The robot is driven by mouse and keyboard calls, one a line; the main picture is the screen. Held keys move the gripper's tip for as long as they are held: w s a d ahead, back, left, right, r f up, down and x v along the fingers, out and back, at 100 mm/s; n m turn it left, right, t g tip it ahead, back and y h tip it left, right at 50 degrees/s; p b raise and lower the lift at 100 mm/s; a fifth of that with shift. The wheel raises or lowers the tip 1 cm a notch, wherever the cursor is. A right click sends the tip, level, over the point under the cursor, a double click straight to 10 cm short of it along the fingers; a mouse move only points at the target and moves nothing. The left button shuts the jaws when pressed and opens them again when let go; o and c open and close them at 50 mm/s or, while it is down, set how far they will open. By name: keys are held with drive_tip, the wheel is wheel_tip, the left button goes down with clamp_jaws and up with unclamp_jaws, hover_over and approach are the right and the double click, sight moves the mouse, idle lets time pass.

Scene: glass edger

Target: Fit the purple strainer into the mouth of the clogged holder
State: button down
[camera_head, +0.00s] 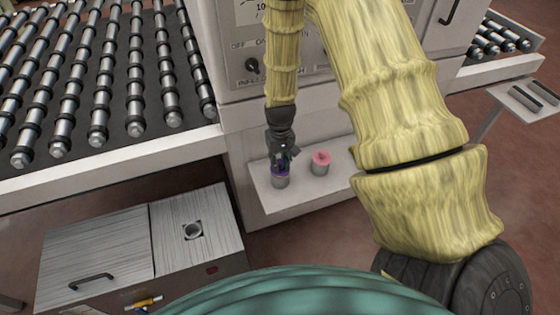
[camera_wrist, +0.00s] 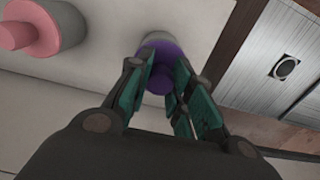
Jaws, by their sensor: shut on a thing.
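The purple strainer (camera_head: 279,174) sits at the mouth of a small grey cylindrical cup (camera_head: 281,183) on a pale shelf. In the wrist view the strainer (camera_wrist: 166,52) shows a round purple top with a knob between my fingers. My gripper (camera_head: 281,160) points down and is shut on the strainer; it also shows in the wrist view (camera_wrist: 160,82). The fingers hide part of the strainer, and how deep it sits in the cup cannot be told. A metal box top has a round dark opening (camera_head: 193,231). Which part is the clogged holder is not marked.
A second grey cup with a pink knobbed top (camera_head: 321,157) stands close to the right on the shelf (camera_head: 300,198). The machine's front panel (camera_head: 240,120) rises behind. A roller conveyor (camera_head: 105,150) lies left, above the brushed metal box (camera_head: 100,245) with a black handle.

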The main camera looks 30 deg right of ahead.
drive_tip(key=shift+f+b, duration=0.3)
drive_tip(key=shift+f, duration=0.35)
drive_tip(key=c, duration=1.2)
unclamp_jaws()
drive_tip(key=shift+r, duration=0.1)
wheel_tip(320, 180, up, 12)
drive_tip(key=shift+f, duration=0.1)
